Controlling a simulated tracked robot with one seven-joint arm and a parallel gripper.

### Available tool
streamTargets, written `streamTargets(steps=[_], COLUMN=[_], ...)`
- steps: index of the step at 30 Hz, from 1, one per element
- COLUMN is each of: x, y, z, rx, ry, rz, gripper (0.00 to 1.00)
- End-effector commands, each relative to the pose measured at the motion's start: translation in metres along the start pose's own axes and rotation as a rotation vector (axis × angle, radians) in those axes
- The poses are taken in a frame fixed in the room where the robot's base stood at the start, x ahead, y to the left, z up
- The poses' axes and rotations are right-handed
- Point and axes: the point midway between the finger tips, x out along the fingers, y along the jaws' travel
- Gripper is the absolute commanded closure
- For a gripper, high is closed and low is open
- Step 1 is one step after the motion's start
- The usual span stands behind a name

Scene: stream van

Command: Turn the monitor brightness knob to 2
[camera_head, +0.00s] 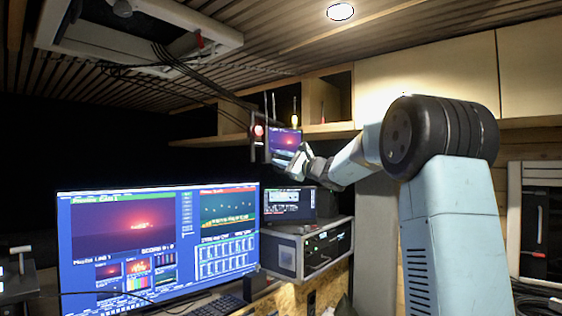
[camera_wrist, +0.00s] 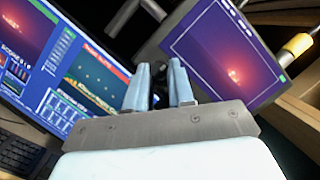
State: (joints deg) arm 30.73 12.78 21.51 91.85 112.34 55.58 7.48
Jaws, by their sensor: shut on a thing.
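A small monitor (camera_head: 284,141) with a red sunset picture hangs beneath the shelf in the head view. It also shows tilted at the upper right of the wrist view (camera_wrist: 222,45). My gripper (camera_wrist: 161,72) has its two pale fingers at the monitor's edge, on either side of a small dark piece between them. That piece appears to be the brightness knob, mostly hidden by the fingers. In the head view my gripper (camera_head: 302,158) is at the monitor's lower right corner. The knob's scale and pointer cannot be read.
A large desk monitor (camera_head: 150,240) stands at lower left. A rack unit (camera_head: 308,248) with a small screen (camera_head: 288,205) on top sits below my gripper. Cables hang from the ceiling hatch (camera_head: 130,38). A screwdriver with a yellow handle (camera_wrist: 296,45) is near the monitor.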

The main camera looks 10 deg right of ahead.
Motion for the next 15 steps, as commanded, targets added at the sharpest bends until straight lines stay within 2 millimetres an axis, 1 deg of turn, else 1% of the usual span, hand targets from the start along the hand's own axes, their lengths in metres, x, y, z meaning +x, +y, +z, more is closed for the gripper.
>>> streamTargets(steps=[15], x=[0.0002], y=[0.0029], z=[-0.0008], rx=[-0.041], ry=[0.000], rz=[0.022], gripper=[1.00])
